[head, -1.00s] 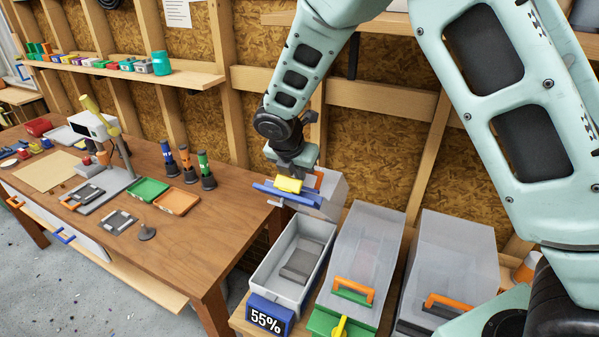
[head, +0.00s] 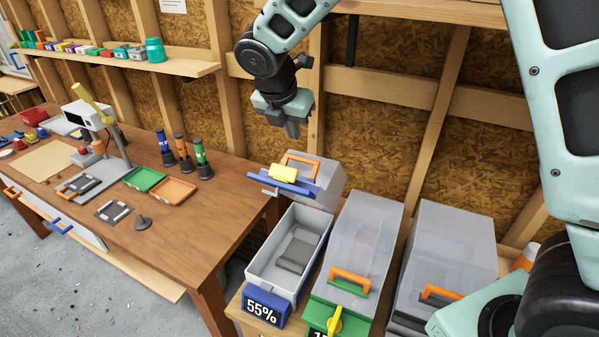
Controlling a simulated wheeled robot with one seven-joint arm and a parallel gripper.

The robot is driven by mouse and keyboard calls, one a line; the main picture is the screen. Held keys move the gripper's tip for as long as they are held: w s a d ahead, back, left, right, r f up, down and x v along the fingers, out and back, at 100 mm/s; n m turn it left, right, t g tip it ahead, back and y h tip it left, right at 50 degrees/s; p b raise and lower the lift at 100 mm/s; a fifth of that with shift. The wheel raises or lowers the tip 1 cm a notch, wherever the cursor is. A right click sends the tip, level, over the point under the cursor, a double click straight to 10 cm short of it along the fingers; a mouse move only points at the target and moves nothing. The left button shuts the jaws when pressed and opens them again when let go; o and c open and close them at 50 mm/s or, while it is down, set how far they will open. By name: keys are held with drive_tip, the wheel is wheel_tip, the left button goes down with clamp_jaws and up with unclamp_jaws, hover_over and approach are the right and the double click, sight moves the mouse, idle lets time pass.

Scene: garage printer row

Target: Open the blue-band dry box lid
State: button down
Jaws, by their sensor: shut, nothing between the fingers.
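The blue-band dry box (head: 318,226) is a grey open bin with a blue front label reading 55%. A dark grey block (head: 296,254) lies inside it. Its lid (head: 318,193) stands swung up and tilted back at the box's far end, with a blue band, an orange handle (head: 301,160) and a yellow latch (head: 283,173). My gripper (head: 292,133) is shut and empty, above and behind the raised lid and apart from it.
Two closed dry boxes stand to the right, one with a green band (head: 357,250) and one with a dark band (head: 446,250). The wooden workbench (head: 200,245) is at left, with upright tool holders, green and orange trays and a small machine. A stud wall is close behind.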

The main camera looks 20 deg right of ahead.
drive_tip(key=shift+y, duration=0.3)
drive_tip(key=f+b, duration=0.2)
drive_tip(key=f, duration=0.1)
drive_tip(key=d+f+b, duration=0.1)
drive_tip(key=f+b, duration=0.1)
drive_tip(key=f, duration=0.1)
drive_tip(key=d+f+b, duration=0.1)
drive_tip(key=f+b, duration=0.1)
drive_tip(key=f, duration=0.1)
drive_tip(key=shift+f+b, duration=0.2)
drive_tip(key=shift+b, duration=0.2)
